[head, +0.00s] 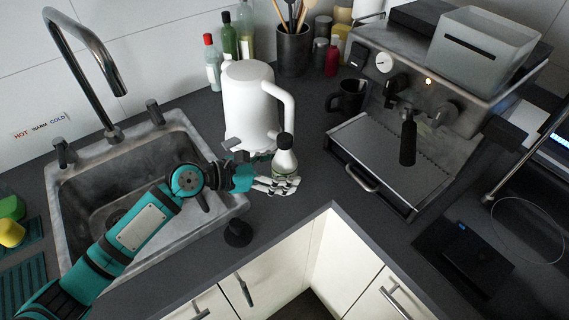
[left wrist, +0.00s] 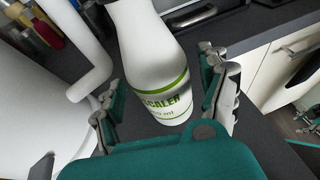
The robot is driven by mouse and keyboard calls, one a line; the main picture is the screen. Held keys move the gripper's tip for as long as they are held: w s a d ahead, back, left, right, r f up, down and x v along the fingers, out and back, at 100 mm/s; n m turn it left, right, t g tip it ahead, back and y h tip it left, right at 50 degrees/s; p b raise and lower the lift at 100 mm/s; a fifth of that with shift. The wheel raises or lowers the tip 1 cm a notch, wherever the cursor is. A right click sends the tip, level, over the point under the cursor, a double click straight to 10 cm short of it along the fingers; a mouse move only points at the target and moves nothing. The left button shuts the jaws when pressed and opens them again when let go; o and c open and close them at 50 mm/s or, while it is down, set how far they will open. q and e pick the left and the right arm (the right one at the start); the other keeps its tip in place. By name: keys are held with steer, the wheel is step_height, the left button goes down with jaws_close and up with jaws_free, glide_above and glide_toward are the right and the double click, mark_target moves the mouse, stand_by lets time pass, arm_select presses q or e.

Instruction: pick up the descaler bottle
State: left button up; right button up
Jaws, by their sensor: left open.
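The descaler bottle (head: 284,158) is white with a dark cap and a green-edged label. It stands on the dark counter in front of the white kettle. In the left wrist view the bottle (left wrist: 152,65) stands between my fingers, with part of the word "descaler" readable. My left gripper (head: 278,185) is open around the lower part of the bottle. In the left wrist view its fingers (left wrist: 168,95) lie on either side, with a visible gap at the right; contact at the left is unclear.
The white kettle (head: 250,105) stands close behind the bottle. The sink (head: 95,195) is to the left, under my left arm. The espresso machine (head: 405,130) is to the right, with a dark mug (head: 347,98) beside it. Counter right of the bottle is clear.

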arm_select(q)
steer(key=shift+w+d+f, duration=0.2)
steer(key=shift+w+d, duration=0.05)
steer(key=shift+d, duration=0.4)
steer(key=shift+a, duration=0.1)
steer(key=c, duration=1.6)
